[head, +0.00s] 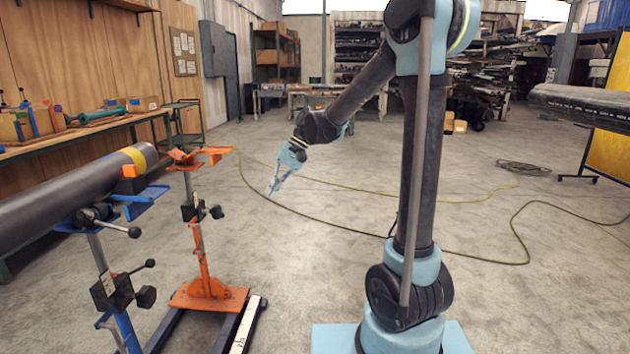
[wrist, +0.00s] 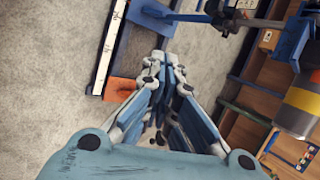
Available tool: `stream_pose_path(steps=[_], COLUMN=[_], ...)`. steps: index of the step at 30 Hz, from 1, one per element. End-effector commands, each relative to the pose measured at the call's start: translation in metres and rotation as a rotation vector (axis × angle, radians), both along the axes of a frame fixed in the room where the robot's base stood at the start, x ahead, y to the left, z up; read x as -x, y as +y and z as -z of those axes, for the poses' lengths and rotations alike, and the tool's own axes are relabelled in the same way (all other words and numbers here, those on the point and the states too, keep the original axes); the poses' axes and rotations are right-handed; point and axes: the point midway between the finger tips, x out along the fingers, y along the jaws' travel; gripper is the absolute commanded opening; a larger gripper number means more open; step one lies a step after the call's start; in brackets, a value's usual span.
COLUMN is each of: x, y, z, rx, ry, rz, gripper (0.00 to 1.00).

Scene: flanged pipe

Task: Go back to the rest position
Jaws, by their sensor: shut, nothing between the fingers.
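My gripper (head: 273,188) hangs in the air in the middle of the head view, pointing down over bare floor. It is shut and empty. It also fills the middle of the wrist view (wrist: 163,58), with its blue fingers together. The dark grey pipe (head: 65,192) lies at the left of the head view, with a yellow band near its end. It rests on a blue stand (head: 118,292). An orange stand (head: 203,262) stands just beyond the pipe's end, to the left of my gripper and apart from it. The pipe's banded end shows at the right of the wrist view (wrist: 300,102).
A wooden workbench (head: 95,131) with tools runs along the left wall. Hoses (head: 345,229) lie across the floor. Another dark pipe (head: 580,103) juts in at the right. Shelves and clutter (head: 495,70) stand at the back. The floor around my gripper is otherwise clear.

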Motion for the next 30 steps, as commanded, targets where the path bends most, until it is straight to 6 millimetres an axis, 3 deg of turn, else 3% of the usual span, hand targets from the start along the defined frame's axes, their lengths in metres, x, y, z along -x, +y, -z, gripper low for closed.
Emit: stream_pose_path(steps=[3, 14, 30], x=[0.014, 0.059, 0.141], y=[-0.033, -0.122, -0.238], z=[-0.003, 0.001, 0.041], rx=[0.032, 0.139, 0.332], ry=[-0.044, -0.170, -0.331], rz=[0.024, 0.082, 0.142], gripper=[0.00, 0.00, 0.00])
